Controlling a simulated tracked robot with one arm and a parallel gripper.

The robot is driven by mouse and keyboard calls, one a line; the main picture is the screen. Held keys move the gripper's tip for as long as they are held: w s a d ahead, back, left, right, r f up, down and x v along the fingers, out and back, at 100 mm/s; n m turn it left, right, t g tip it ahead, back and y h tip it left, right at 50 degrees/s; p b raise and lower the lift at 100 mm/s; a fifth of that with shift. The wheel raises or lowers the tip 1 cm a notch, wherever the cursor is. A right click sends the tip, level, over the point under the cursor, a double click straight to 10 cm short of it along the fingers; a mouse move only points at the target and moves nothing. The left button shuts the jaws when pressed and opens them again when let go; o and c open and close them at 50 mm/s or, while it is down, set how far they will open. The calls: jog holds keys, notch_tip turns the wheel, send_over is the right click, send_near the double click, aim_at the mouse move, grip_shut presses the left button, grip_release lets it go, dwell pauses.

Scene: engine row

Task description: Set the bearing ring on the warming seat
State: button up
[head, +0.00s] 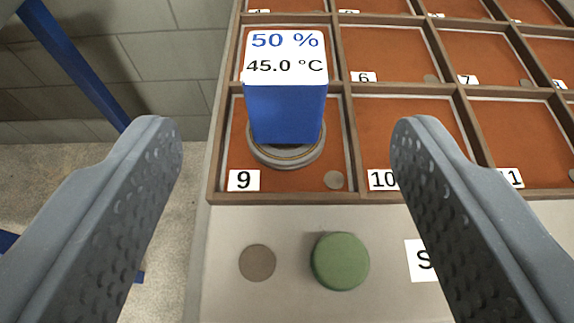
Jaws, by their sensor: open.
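My gripper (287,135) is open. Its two grey, dimpled fingers stand wide apart at the left and right of the head view, with nothing held between them. Beyond the fingertips, a blue block (287,115) with a white top reading "50 %" and "45.0 °C" stands in compartment 9. Round its foot shows a grey round ring-like piece (287,157) with a thin brass-coloured line. The block hides its middle, so I cannot tell whether it is the bearing ring, the warming seat or both.
The orange-floored tray has raised brown dividers (350,140) and numbered compartments; 6, 7 and 10 (395,115) look empty apart from small discs. On the pale front ledge lie a green round knob (340,261) and a grey-brown disc (257,263). A blue bar (75,65) slants at left.

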jog(key=shift+v, duration=1.85)
jog(key=a+r+m+h, duration=0.1)
jog(key=a+r+h, duration=0.25)
jog(key=r, duration=1.95)
jog(key=s+a+r+t+y, duration=0.1)
jog(key=s+a+r, duration=0.3)
jog(key=a+r, duration=0.4)
jog(key=s+a+r+y, duration=0.2)
jog(key=s+a+r, duration=0.3)
jog(key=a+r, duration=0.3)
notch_tip(320, 180, up, 2)
jog(key=shift+s+a+n+t, duration=0.3)
jog(key=shift+s+a+t, duration=0.05)
jog(key=shift+a+t, duration=0.05)
